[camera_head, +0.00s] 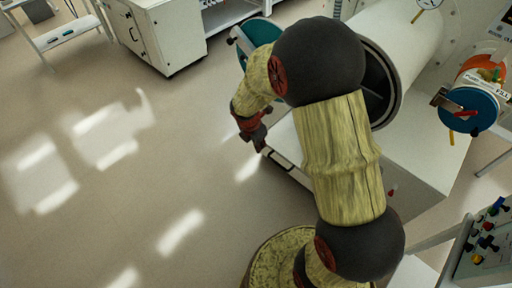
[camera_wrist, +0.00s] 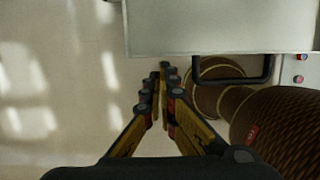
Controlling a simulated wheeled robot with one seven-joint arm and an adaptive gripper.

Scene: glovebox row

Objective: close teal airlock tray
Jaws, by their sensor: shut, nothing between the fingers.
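A teal round plate (camera_head: 260,33) with a bar handle (camera_head: 238,36) shows at the top of the head view, partly hidden behind my arm. It stands apart from the dark open mouth of a large white cylinder (camera_head: 405,60); my arm hides what lies between them. My gripper (camera_head: 257,142) hangs below and left of the cylinder, in front of the white cabinet, and touches nothing that I can see. In the wrist view its fingers (camera_wrist: 166,72) meet and are empty. The teal plate is not in the wrist view.
The white cabinet (camera_head: 410,165) has a black bar handle, seen close to my fingers in the wrist view (camera_wrist: 235,79). A smaller port with a blue disc (camera_head: 472,112) and orange rim is at right. Floor at left (camera_head: 120,200) is clear.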

